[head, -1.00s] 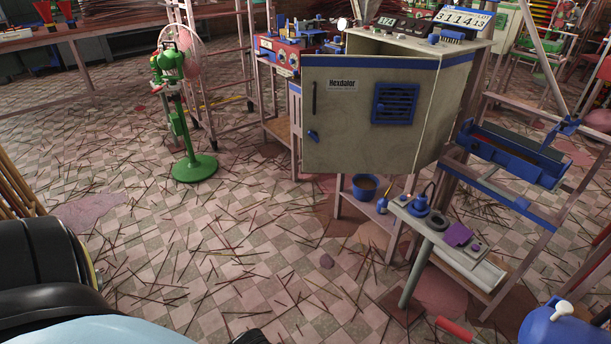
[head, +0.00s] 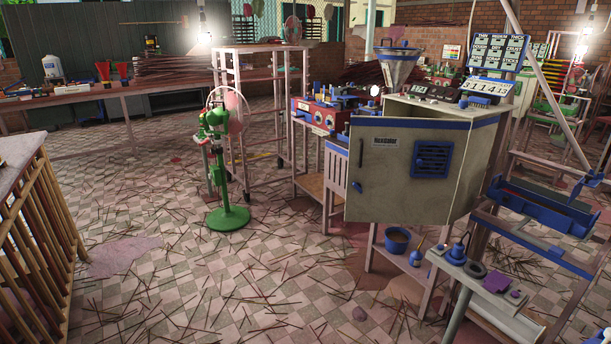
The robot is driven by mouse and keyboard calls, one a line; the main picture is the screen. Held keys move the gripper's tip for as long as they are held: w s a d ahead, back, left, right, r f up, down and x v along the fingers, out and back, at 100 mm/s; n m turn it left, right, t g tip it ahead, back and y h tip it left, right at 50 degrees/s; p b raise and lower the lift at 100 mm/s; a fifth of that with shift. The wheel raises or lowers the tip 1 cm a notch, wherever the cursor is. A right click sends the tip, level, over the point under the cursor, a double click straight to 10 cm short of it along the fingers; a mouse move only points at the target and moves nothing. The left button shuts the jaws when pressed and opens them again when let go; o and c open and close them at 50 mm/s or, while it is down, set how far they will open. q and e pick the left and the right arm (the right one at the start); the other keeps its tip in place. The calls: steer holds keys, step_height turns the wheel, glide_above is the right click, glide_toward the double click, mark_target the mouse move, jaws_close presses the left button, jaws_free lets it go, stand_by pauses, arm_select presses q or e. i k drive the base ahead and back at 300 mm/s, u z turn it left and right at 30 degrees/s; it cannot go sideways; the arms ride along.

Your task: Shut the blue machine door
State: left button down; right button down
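The blue-trimmed machine (head: 482,160) stands right of centre in the head view, a beige cabinet with blue bands on pale legs. Its door (head: 395,190) is swung open to the left and faces me. The door has a blue top band, a blue vent grille, a dark handle (head: 361,153) near its left edge and a small blue latch below. The inside of the cabinet is mostly hidden behind the door. Neither of my grippers is in view.
A green pedestal fan (head: 225,170) stands left of the machine. A small bench (head: 478,277) with tools stands in front of its right side, and a blue bucket (head: 397,240) is beneath. A wooden rack (head: 40,220) is at left. Stick-littered floor (head: 220,285) is open in front.

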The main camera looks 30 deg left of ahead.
mark_target(381, 151)
steer(key=u, duration=1.35)
steer(key=i, duration=1.5)
steer(key=z, duration=2.1)
